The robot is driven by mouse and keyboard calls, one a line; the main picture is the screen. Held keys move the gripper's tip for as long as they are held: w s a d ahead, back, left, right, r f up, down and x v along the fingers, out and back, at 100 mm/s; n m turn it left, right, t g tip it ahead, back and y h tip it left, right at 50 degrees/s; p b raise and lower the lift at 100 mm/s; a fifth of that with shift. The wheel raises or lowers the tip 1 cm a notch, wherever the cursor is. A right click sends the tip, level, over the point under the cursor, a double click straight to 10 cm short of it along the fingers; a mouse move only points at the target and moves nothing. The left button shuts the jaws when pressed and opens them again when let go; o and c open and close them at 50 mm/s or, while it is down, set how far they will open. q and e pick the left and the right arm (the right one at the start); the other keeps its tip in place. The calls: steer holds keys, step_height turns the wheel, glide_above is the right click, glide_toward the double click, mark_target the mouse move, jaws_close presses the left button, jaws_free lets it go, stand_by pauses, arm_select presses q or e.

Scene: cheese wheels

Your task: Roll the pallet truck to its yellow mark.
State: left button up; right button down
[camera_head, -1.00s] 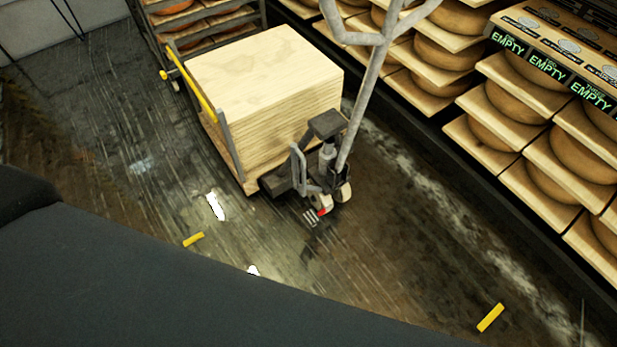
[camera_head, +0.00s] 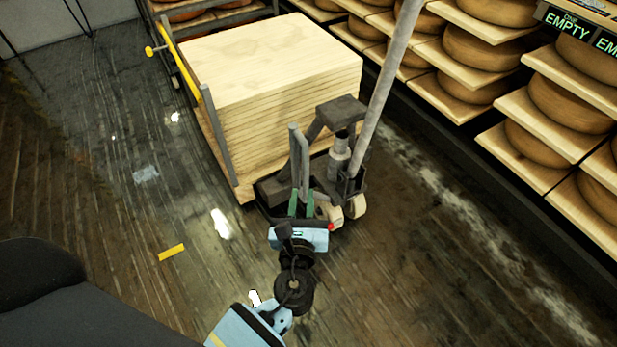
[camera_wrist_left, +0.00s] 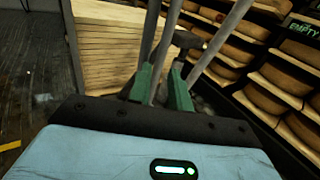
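The pallet truck (camera_head: 338,150) is dark grey with a long pale tiller pole, a small upright loop handle (camera_head: 300,160) and light wheels. It bears a tall stack of pale boards (camera_head: 270,65). A yellow mark (camera_head: 171,252) lies on the floor, left of and nearer than the truck; it also shows in the left wrist view (camera_wrist_left: 10,145). My left gripper (camera_head: 300,203) is at the loop handle, its green fingers apart with a grey bar between them. The left wrist view shows these fingers (camera_wrist_left: 162,80) too; contact with the bar is unclear. My right gripper is out of view.
Racks of cheese wheels (camera_head: 475,50) run along the right side, close to the truck. A frame with a yellow bar (camera_head: 178,62) stands along the stack's left side. The worn wooden floor (camera_head: 110,170) is clear at left and at front right.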

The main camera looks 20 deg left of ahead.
mark_target(305, 173)
arm_select(q)
steer(key=shift+w+r, duration=0.2)
steer(key=shift+w, duration=0.1)
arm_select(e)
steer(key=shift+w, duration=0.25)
